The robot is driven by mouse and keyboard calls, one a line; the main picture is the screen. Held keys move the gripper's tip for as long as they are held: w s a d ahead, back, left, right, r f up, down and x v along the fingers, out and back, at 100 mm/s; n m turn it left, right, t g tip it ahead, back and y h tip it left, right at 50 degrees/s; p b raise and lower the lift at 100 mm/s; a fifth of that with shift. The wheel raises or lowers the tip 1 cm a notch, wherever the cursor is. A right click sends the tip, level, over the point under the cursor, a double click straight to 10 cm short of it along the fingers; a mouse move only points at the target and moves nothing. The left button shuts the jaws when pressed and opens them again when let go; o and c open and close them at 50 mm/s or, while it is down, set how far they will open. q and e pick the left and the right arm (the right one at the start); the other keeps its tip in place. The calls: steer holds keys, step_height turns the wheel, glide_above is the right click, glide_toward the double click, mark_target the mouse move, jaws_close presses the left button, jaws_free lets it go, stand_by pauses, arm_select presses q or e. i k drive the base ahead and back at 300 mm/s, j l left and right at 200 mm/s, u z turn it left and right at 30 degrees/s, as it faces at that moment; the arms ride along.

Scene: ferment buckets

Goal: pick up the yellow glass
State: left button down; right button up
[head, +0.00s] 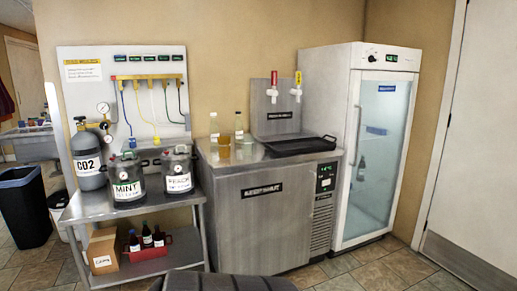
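A small glass with yellow-amber contents (225,152) stands upright near the left end of the steel counter (270,158). A second, paler yellowish shape (246,146) is close to its right; it is too small to tell whether it is a separate glass. Two clear bottles stand just behind, the left bottle (214,127) and the right bottle (239,126). Neither of my grippers is in view.
A black drip tray (300,145) lies on the counter's right part, below two taps (274,92). A tall glass-door fridge (375,150) stands at the right. A steel cart (150,203) with labelled kegs stands at the left. Floor is open at the front right.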

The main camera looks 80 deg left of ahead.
mark_target(224, 142)
steer(key=u, duration=2.9)
